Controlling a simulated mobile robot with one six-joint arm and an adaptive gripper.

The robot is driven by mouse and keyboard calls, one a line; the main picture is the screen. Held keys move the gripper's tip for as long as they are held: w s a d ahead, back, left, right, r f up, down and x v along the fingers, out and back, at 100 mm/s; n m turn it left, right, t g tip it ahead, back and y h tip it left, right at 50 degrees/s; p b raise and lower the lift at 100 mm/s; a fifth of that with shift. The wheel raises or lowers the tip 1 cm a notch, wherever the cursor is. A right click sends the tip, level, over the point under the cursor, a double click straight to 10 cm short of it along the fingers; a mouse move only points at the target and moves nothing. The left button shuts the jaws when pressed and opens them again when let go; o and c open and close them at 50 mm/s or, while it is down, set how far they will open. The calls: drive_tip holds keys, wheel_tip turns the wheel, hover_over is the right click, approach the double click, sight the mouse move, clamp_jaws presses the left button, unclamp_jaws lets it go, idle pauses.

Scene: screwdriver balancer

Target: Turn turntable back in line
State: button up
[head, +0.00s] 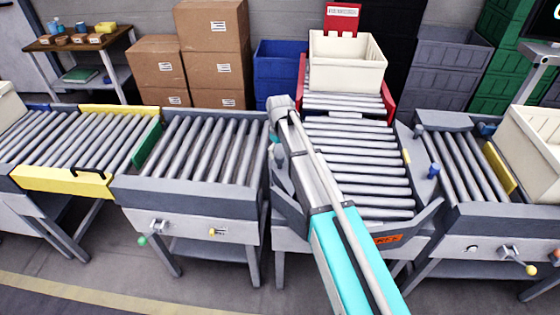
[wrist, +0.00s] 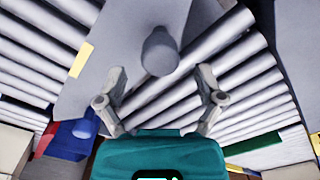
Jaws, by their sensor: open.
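The turntable (head: 365,170) stands mid-row with its rollers running left to right in the head view. They lie crosswise to the neighbouring sections' rollers, and its bed faces the red-sided spur behind. In the wrist view its plate (wrist: 120,75) carries a yellow mark (wrist: 80,60), a grey post (wrist: 160,50) and a blue post (wrist: 85,125). My gripper (head: 278,160) is over the turntable's left side, mostly hidden by my arm. In the wrist view my gripper (wrist: 160,90) is open, its fingers apart on either side of the grey post's line, not closed on it. Contact cannot be told.
The left roller section (head: 200,150) and right roller section (head: 455,165) flank the turntable. A cream tote (head: 345,65) sits on the red-sided spur (head: 388,95). Another tote (head: 530,140) is at right. A green stop (head: 147,145) and cardboard boxes (head: 215,50) stand left.

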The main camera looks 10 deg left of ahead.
drive_tip(key=shift+f+b, duration=1)
drive_tip(key=shift+f, duration=0.35)
clamp_jaws()
drive_tip(key=shift+d, duration=0.1)
